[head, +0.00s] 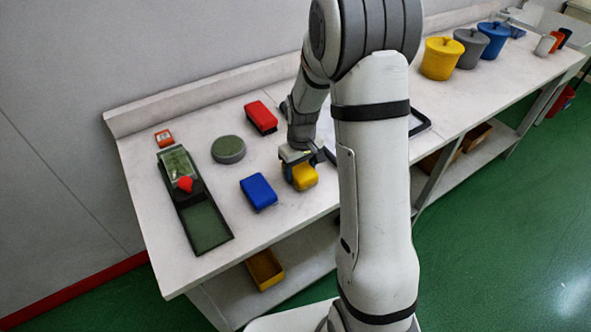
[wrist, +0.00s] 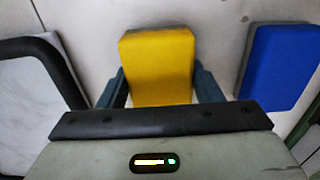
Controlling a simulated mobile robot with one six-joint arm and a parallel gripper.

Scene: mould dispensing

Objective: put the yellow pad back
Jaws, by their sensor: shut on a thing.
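The yellow pad (head: 301,177) is a small block at the front part of the white table, right of the blue pad. My gripper (head: 294,164) is over it from above, fingers pointing down. In the wrist view my gripper (wrist: 160,92) has one dark finger on each side of the yellow pad (wrist: 158,60), shut on it. I cannot tell whether the pad touches the table or is slightly above it. My arm hides part of the table behind it.
A blue pad (head: 258,192) lies close to the left, a red pad (head: 261,117) behind. A round green-grey disc (head: 228,149) and a dark tray (head: 211,227) with a red knob stand further left. A black-framed board (wrist: 36,85) lies beside the gripper. Lidded pots (head: 441,60) stand far right.

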